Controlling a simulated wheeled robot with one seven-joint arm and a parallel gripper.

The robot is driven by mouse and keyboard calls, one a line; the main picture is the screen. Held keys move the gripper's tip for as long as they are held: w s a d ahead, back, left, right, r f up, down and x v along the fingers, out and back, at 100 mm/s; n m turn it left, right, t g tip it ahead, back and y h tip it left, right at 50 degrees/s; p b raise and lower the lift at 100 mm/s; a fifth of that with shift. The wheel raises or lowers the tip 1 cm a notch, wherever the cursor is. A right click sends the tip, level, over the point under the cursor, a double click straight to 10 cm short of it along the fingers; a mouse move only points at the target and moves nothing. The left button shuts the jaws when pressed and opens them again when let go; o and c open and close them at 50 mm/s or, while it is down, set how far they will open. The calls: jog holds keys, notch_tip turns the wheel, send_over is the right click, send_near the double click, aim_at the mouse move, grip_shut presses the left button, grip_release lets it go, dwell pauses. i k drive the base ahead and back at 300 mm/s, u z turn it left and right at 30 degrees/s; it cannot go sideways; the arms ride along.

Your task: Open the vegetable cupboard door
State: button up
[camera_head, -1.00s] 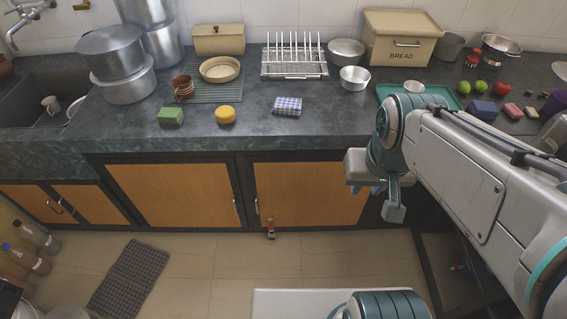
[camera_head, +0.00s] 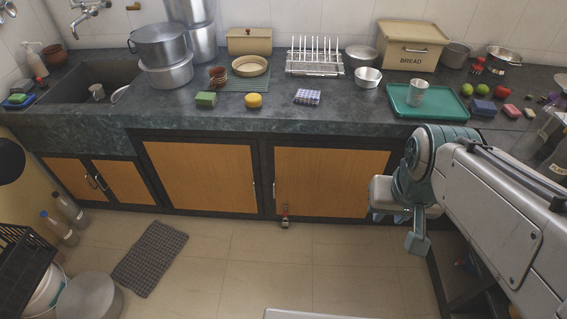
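Orange-brown cupboard doors with dark frames sit under the counter. A wide middle door (camera_head: 200,177) and a wide right door (camera_head: 328,182) are shut, with slim upright handles near their facing edges. A pair of smaller doors (camera_head: 97,181) under the sink is also shut, with curved handles. I cannot tell which is the vegetable cupboard. My gripper (camera_head: 392,216) hangs in front of the right door's right end, apart from the handles as seen here.
A small red-and-metal item (camera_head: 285,217) is at the foot between the wide doors. A dark mat (camera_head: 149,259), bottles (camera_head: 62,226) and a large pot (camera_head: 89,297) are on the floor at left. The middle floor is clear. The counter (camera_head: 330,117) holds cookware and food.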

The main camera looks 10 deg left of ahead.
aim_at(312, 180)
jog(key=z, duration=0.3)
jog(key=i, duration=1.25)
jog(key=u, duration=0.55)
